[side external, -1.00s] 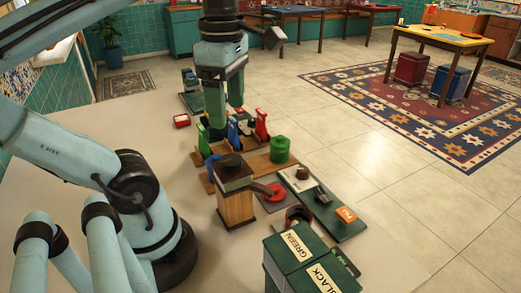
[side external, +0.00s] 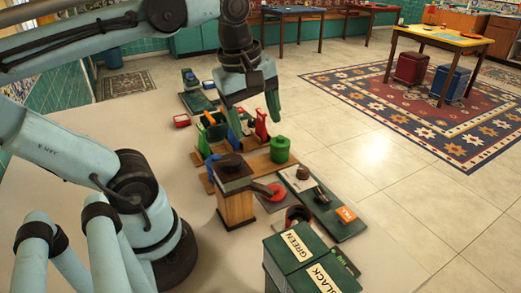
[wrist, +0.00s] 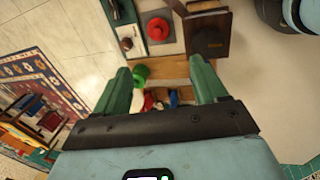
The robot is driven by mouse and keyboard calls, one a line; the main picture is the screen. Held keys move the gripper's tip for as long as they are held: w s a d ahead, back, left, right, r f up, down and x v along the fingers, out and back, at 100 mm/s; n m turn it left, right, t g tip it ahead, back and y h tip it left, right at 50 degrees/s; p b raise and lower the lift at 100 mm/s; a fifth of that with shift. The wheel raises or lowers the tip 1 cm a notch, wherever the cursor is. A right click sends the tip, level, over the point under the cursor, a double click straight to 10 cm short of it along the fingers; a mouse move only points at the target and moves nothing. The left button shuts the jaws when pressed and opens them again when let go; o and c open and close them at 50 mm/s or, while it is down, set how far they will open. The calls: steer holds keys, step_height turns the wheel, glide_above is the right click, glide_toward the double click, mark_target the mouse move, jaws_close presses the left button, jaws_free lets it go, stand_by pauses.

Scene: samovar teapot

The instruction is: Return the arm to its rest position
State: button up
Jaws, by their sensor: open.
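My gripper (side external: 252,108) is in the air above the far part of the white table (side external: 130,125), over a wooden rack (side external: 254,158) with coloured items. In the wrist view its two green fingers (wrist: 163,88) are spread wide with nothing between them. In the side view its fingers overlap the red item (side external: 262,125) and blue item (side external: 233,120) of the rack in the picture; I cannot tell the exact height above them. The arm's links reach across the upper left of the side view.
A wooden box with a dark top (side external: 236,195) stands in front of the rack. A green cylinder (side external: 280,149) stands on the rack's right end. A dark board (side external: 322,200) holds small items. The table's left side is clear.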

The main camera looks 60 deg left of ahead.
steer(key=w+d+f+m+t, duration=0.1)
steer(key=f+m, duration=0.3)
steer(key=m, duration=0.4)
steer(key=w+d+f+m+t, duration=0.1)
steer(key=w+f+m+t, duration=0.2)
steer(key=m, duration=0.6)
steer(key=shift+w+d+f+m+t, duration=0.35)
steer(key=shift+w+f, duration=0.2)
steer(key=shift+w, duration=0.2)
steer(key=shift+a, duration=0.1)
steer(key=o, duration=0.4)
steer(key=shift+r, duration=0.2)
steer(key=shift+o, duration=0.6)
steer(key=d+r+m+g, duration=0.3)
steer(key=d+r+m, duration=0.1)
steer(key=m, duration=0.5)
steer(key=shift+w+r+h, duration=0.3)
steer(key=shift+r+h, duration=0.1)
steer(key=shift+r, duration=0.4)
steer(key=s+d+r+m+g, duration=0.1)
steer(key=d+r+m+g, duration=0.4)
steer(key=m, duration=0.4)
step_height(320, 180, down, 9)
steer(key=a, duration=0.1)
steer(key=shift+a+t+y, duration=0.15)
steer(key=shift+t+y, duration=0.15)
steer(key=shift+t, duration=0.15)
